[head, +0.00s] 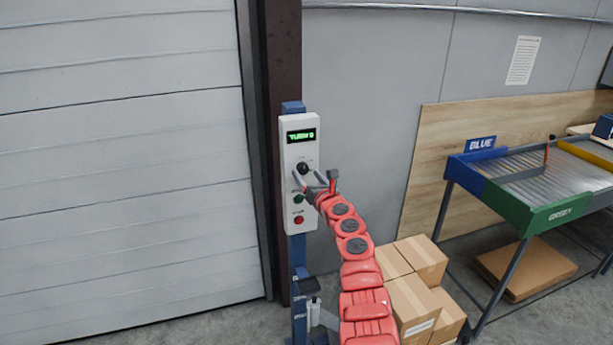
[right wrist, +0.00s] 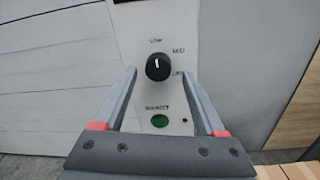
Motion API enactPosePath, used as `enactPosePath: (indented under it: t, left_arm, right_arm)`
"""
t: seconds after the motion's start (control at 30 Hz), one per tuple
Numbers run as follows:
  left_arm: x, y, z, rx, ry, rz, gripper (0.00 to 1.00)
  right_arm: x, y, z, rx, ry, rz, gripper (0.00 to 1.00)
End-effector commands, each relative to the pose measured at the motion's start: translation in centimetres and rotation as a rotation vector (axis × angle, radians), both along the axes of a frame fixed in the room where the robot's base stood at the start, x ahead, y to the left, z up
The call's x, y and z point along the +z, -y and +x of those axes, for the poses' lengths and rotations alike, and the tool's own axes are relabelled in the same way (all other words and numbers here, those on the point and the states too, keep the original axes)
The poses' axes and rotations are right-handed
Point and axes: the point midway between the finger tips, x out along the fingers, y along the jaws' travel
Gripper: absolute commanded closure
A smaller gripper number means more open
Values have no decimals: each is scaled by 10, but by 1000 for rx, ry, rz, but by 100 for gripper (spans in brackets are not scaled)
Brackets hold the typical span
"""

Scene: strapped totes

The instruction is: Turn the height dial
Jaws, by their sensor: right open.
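The height dial (head: 303,168) is a black knob on a white control panel (head: 289,215) fixed to a blue post. In the right wrist view the dial (right wrist: 158,67) has a white pointer line standing about upright, toward the label above it. Other labels sit to its right. My right gripper (head: 313,177) is in front of the panel. In the right wrist view its fingertips (right wrist: 158,72) are spread on either side of the dial, apart from it. My left gripper is in neither view.
A green display (head: 301,135) is above the dial. A green button (right wrist: 159,121) and a red button (head: 298,219) are below it. Cardboard boxes (head: 410,300) stand on the floor to the right. A sloped roller table (head: 540,215) with blue and green sides is farther right.

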Motion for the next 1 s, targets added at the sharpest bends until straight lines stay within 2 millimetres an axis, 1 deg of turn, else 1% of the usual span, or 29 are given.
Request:
enactPosePath:
  t: [0.2,0.53,0.93,1.0]
  left_arm:
    - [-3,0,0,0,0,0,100]
    - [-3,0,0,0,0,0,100]
    - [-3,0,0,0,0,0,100]
    - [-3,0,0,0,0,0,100]
  right_arm:
    - [4,-3,8,1,5,-4,27]
    - [4,-5,9,4,5,-6,27]
    - [4,-5,9,4,5,-6,99]
    - [4,-5,9,4,5,-6,100]
